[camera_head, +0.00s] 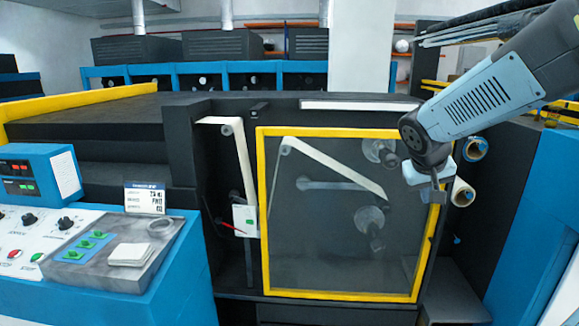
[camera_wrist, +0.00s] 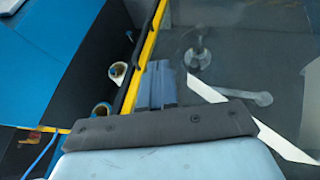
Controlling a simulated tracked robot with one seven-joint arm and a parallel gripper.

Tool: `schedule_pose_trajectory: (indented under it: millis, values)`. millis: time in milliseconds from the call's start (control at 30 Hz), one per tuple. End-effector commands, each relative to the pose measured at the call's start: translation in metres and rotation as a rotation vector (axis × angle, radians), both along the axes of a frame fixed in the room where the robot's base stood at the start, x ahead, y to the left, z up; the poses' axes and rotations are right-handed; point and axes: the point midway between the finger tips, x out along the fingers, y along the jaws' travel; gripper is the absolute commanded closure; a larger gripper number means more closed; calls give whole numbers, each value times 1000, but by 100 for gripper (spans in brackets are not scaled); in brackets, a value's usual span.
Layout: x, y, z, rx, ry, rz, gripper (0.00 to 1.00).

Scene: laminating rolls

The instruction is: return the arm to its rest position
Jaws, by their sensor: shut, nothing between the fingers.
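My arm (camera_head: 490,92) reaches in from the upper right in the head view, bent down at the wrist. My gripper (camera_head: 433,195) is shut and empty. In the head view it overlaps the right edge of a yellow-framed clear door (camera_head: 345,294). In the wrist view the shut fingers (camera_wrist: 162,86) point at the door beside its yellow frame (camera_wrist: 146,62). I cannot tell whether they touch it.
Behind the door are a white web (camera_head: 335,165) and rollers. Roll ends (camera_head: 463,193) stick out right of it. A blue panel (camera_head: 545,215) stands at the right, a control desk (camera_head: 100,250) at the left. A red-handled white box (camera_head: 244,217) sits left of the door.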

Motion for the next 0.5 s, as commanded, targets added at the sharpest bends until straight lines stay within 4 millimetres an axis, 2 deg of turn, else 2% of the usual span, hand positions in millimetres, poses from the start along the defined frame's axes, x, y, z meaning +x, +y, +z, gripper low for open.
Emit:
schedule_pose_trajectory:
  millis: [33,200,500]
  values:
    - [-14,5,7,22,-8,0,100]
    - [-58,26,19,102,-12,14,100]
    - [-130,67,29,250,-25,82,100]
